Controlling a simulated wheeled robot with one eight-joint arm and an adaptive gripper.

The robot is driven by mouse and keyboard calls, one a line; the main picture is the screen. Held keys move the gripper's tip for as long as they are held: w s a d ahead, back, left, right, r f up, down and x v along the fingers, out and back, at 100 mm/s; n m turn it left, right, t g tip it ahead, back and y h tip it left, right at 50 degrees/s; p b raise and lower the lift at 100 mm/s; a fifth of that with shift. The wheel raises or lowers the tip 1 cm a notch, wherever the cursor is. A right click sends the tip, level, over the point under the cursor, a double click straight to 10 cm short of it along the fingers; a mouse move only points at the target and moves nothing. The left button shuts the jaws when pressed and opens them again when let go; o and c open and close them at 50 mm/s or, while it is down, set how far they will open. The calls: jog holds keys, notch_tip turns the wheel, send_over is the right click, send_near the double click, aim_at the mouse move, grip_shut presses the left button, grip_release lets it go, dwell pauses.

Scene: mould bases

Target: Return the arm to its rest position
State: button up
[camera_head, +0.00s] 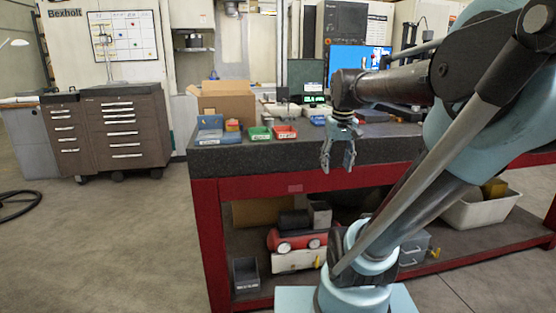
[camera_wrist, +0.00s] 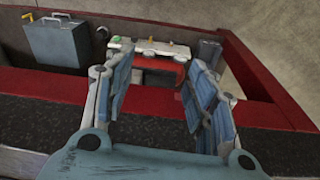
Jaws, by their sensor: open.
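My gripper (camera_head: 338,157) hangs in front of the workbench's front edge in the head view, pointing down, its fingers apart and nothing between them. In the wrist view my gripper (camera_wrist: 160,100) shows two blue finger pads spread apart. Below and beyond them are the bench's dark top edge and red frame. My arm reaches in from the right side of the head view, bent at the elbow, over the bench's right part.
A brown drawer cabinet (camera_head: 125,130) stands left. Floor at left is mostly clear.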

jog(key=s+f+m, duration=0.1)
jog(key=s+f, duration=1.1)
jog(key=f, duration=0.4)
jog(key=shift+f+t, duration=0.3)
jog(key=shift+f, duration=0.1)
jog(key=shift+d, duration=0.1)
jog(key=shift+w+f, duration=0.2)
jog(key=shift+w, duration=0.25)
